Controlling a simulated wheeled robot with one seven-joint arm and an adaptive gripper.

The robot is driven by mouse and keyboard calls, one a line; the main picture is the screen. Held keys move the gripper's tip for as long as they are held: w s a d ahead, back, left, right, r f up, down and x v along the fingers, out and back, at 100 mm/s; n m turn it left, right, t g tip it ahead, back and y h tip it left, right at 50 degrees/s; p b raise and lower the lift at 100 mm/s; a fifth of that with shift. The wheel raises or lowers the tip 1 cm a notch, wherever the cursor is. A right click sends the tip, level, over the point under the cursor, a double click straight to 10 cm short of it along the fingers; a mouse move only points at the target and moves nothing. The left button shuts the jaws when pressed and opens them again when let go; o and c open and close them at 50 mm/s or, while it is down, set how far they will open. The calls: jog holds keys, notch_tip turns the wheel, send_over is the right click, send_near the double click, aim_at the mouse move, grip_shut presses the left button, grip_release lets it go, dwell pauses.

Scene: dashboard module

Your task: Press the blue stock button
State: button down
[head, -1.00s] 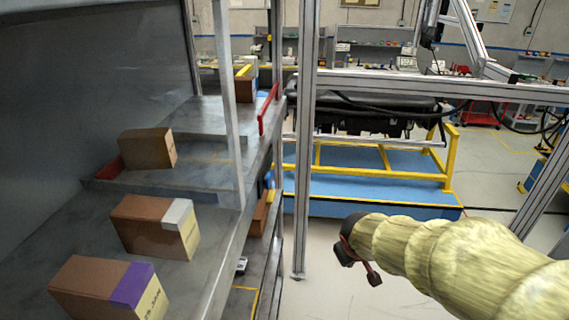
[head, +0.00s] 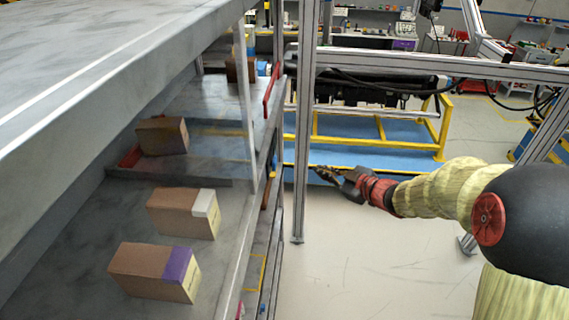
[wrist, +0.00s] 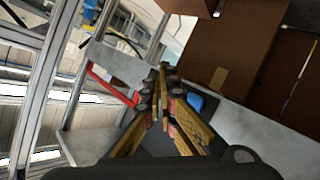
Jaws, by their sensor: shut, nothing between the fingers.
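A small blue rounded piece (wrist: 195,102), which may be the blue stock button, shows in the wrist view just right of my fingers, beside a grey shelf edge. I cannot make out its shape fully, and the fingers partly cover that area. My gripper (wrist: 162,80) is shut and empty, its fingertips together in the middle of the wrist view. In the head view my gripper (head: 320,173) is held out over the open floor, right of the rack and its upright post. It looks apart from the rack.
A grey shelf rack at left holds brown boxes, one with a purple label (head: 180,265), one with a white label (head: 204,203) and one plain (head: 162,136). A metal post (head: 303,130) stands between rack and gripper. A yellow-railed blue platform (head: 370,157) is behind.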

aim_at(275, 163)
jog(key=shift+s+a+r+y, duration=0.15)
jog(key=shift+a+r+y, duration=0.25)
jog(key=shift+r, duration=0.05)
jog(key=a+b, duration=0.2)
jog(key=a, duration=0.6)
jog(key=shift+w+a, duration=0.2)
jog(key=shift+a, duration=0.2)
dwell(1.3)
jog(key=shift+a+b, duration=0.3)
jog(key=shift+a, duration=0.15)
jog(key=shift+a, duration=0.5)
dwell(0.6)
jog(key=shift+d, duration=0.95)
